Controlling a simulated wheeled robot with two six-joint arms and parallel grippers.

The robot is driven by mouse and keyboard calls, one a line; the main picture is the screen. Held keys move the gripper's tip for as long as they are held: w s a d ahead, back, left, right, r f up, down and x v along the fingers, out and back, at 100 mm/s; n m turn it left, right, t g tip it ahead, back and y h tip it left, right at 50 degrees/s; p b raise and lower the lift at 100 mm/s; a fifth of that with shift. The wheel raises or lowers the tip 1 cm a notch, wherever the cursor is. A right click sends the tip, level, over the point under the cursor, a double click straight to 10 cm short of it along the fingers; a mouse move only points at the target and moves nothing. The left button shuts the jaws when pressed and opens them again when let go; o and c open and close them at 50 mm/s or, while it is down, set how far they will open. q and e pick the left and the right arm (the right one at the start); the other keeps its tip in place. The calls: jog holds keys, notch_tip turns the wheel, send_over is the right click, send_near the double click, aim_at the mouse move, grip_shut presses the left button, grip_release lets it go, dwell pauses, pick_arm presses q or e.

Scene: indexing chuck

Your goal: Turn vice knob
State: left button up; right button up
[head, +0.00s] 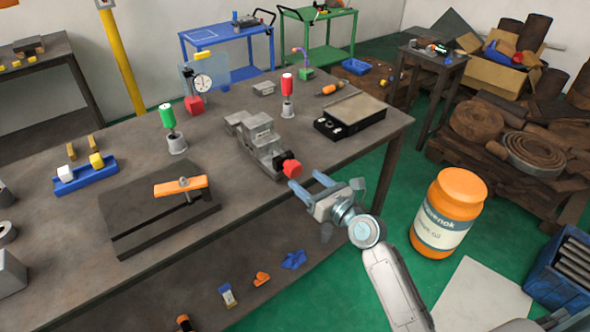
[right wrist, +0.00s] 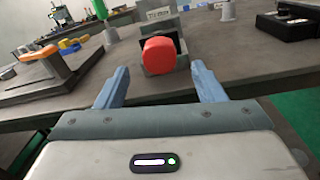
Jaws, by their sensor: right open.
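The grey vice (head: 258,145) stands on the dark workbench near its front edge. Its red knob (head: 292,168) sticks out at the front, toward my right gripper. My right gripper (head: 306,184) is open, with its blue fingers just in front of the knob. In the right wrist view the knob (right wrist: 158,55) shows ahead, between and beyond the two fingertips (right wrist: 158,72), with a gap on each side. The fingers do not appear to touch it. My left gripper is not in view.
On the bench (head: 330,160) are a green-topped post (head: 168,117), a red-topped post (head: 287,85), a dark case (head: 350,115) and a plate with an orange clamp bar (head: 181,187). An orange jar (head: 447,210) stands right of my right arm.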

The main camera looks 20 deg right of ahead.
aim_at(297, 172)
jog(key=x, duration=0.5)
jog(key=shift+w+a, duration=0.15)
jog(key=shift+w, duration=0.2)
jog(key=c, duration=1)
jog(key=shift+n, duration=0.4)
